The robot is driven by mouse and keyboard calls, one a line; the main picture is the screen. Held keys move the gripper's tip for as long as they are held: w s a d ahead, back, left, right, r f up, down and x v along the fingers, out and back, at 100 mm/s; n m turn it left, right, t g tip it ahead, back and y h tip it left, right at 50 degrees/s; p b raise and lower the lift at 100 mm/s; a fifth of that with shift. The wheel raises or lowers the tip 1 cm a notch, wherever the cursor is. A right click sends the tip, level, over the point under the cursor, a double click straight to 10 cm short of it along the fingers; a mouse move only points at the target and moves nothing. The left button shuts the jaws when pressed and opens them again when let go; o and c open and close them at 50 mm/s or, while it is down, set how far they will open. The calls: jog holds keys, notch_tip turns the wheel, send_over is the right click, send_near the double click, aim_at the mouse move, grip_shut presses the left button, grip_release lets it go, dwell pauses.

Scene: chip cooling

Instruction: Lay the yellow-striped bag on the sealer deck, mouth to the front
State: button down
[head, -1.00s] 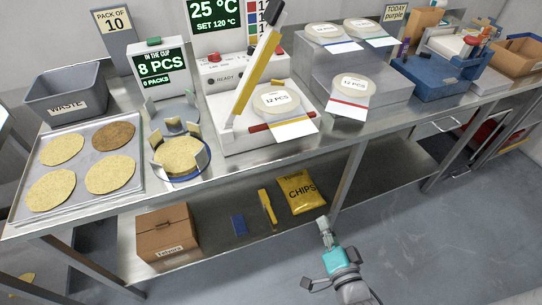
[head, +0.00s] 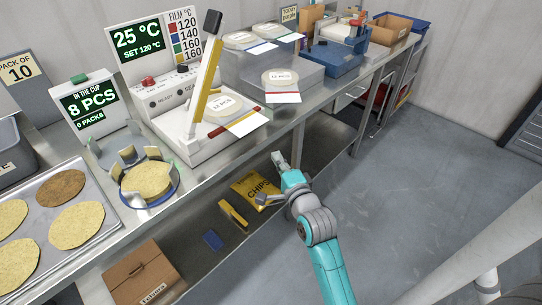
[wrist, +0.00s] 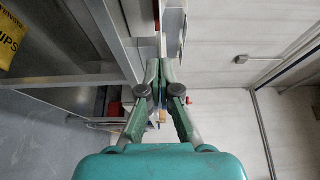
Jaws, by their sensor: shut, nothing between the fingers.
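A white bag with a round "12 PCS" label (head: 222,104) lies flat on the white sealer deck (head: 183,150), under the raised yellow sealer arm (head: 205,80). Its white mouth end reaches past the deck's front edge. A thin yellowish stripe seems to cross that end, beside a red bar; it is too small to be sure. My gripper (head: 278,159) is shut and empty, in front of the bench and below its top, apart from the bag. In the wrist view the gripper (wrist: 160,70) shows its fingers together, with nothing between them.
A red-striped bag (head: 281,82) lies on the grey block's lower step, with other bags above. The cup with chips (head: 148,182) and the chip tray (head: 100,215) are left. The lower shelf holds a yellow CHIPS bag (head: 254,190) and a box (head: 142,272).

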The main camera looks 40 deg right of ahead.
aim_at(245, 134)
jog(key=w+d, duration=0.1)
jog(key=w, duration=1)
jog(key=shift+w+d, duration=0.25)
jog(key=shift+d, duration=0.1)
jog(key=shift+w+a, duration=0.35)
jog(key=shift+w, duration=0.55)
jog(key=shift+w+a, duration=0.35)
jog(key=shift+w, duration=0.5)
